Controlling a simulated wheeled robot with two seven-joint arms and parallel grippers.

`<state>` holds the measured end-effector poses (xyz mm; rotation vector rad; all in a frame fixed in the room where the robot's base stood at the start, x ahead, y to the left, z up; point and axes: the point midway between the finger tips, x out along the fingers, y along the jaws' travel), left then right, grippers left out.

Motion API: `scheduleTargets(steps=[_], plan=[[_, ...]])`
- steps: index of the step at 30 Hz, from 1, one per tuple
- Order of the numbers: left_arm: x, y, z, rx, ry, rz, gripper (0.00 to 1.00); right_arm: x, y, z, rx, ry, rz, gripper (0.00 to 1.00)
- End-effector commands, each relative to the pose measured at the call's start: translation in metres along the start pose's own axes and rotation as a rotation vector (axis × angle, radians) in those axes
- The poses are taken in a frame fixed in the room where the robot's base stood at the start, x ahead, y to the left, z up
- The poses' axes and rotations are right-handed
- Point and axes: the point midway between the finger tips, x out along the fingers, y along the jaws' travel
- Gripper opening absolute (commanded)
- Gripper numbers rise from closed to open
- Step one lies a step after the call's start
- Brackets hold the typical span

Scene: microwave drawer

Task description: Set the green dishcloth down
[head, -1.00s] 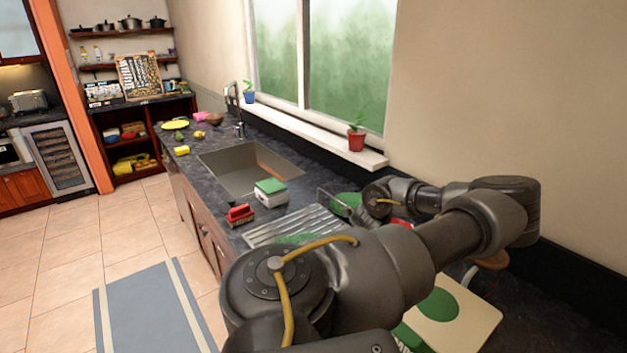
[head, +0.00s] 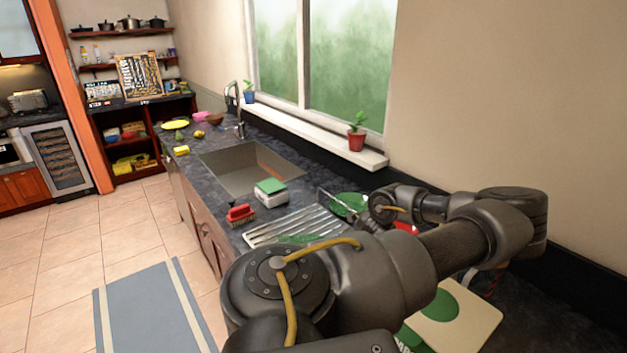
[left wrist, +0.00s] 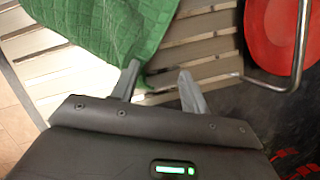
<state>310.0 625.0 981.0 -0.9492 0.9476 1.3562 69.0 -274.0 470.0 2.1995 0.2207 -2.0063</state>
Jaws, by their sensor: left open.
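The green dishcloth (left wrist: 105,30) is quilted and lies spread over pale slats of a rack (left wrist: 205,45) in the left wrist view. My left gripper (left wrist: 160,86) is open, with its fingertips at the cloth's lower right edge and nothing visibly held between them. I cannot tell whether a finger touches the cloth. In the head view a green patch on the slatted rack (head: 327,220), partly hidden by my arm, looks like the cloth (head: 298,239). My left gripper is mostly hidden there behind its wrist. My right gripper is not in view.
A red round dish (left wrist: 275,35) and a metal wire stand beside the rack. A green round item (head: 350,204) is behind it. A red brush (head: 241,214), a white-and-green box (head: 270,193) and the sink (head: 235,172) lie beyond. A cutting board (head: 470,318) is nearer me.

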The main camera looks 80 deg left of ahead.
Motion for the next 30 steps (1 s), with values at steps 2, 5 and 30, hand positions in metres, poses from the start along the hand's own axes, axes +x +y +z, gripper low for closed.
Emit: scheduleTargets(steps=[2, 5, 30], plan=[[0.0, 0.0, 0.0, 0.0, 0.0, 0.0, 0.45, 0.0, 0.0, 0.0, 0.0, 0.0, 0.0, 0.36], [-0.002, 0.0, 0.0, 0.0, 0.0, 0.0, 0.45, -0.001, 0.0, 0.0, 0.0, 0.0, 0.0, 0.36], [-0.078, -0.021, 0.005, 0.002, -0.002, -0.002, 0.45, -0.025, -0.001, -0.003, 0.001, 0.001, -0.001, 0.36]])
